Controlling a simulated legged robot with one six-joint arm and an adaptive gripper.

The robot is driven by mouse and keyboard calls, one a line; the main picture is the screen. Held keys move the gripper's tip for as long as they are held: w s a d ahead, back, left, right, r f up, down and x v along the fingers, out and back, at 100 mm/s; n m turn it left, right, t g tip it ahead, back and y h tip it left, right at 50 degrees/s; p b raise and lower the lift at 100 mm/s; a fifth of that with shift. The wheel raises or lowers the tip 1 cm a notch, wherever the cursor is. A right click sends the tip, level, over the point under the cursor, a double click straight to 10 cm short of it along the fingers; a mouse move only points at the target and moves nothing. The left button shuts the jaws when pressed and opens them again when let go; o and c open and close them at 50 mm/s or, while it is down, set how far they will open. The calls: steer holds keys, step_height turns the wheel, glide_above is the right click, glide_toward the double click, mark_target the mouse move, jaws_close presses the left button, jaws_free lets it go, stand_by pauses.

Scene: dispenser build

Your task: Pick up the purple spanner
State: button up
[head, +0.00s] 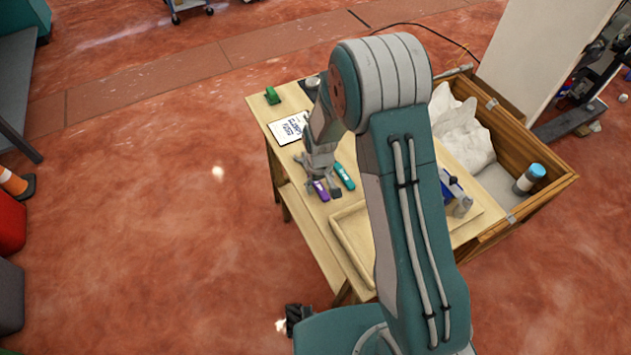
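A purple tool (321,191), the spanner, lies on the wooden table (262,107) near its left edge. Only part of it shows, and its upper end is hidden behind my gripper (322,185). My gripper points down right over the purple spanner, with grey finger parts around its upper end. I cannot tell whether the fingers touch it or have closed. A teal tool (344,176) lies just to the right of the purple spanner, almost parallel to it.
A white printed card (289,129) and a green object (272,96) lie farther back. A shallow wooden tray (348,236) is in front. A wooden bin (540,190) on the right holds a white bag (462,130) and a blue-capped bottle (529,179). My arm hides the table's middle.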

jaws_close()
steer(key=shift+r, duration=0.1)
steer(key=shift+r, duration=0.25)
step_height(320, 180, up, 2)
steer(key=shift+r, duration=0.25)
steer(key=s+r, duration=0.2)
steer(key=s+d+r, duration=0.1)
steer(key=s+r, duration=0.1)
steer(key=r, duration=0.1)
steer(key=shift+s+r, duration=0.1)
steer(key=shift+r, duration=0.05)
steer(key=s+d+r, duration=0.2)
steer(key=s+r, duration=0.2)
steer(key=s, duration=0.5)
steer(key=shift+s+d+r, duration=0.2)
steer(key=shift+d+r, duration=0.05)
steer(key=shift+r, duration=0.05)
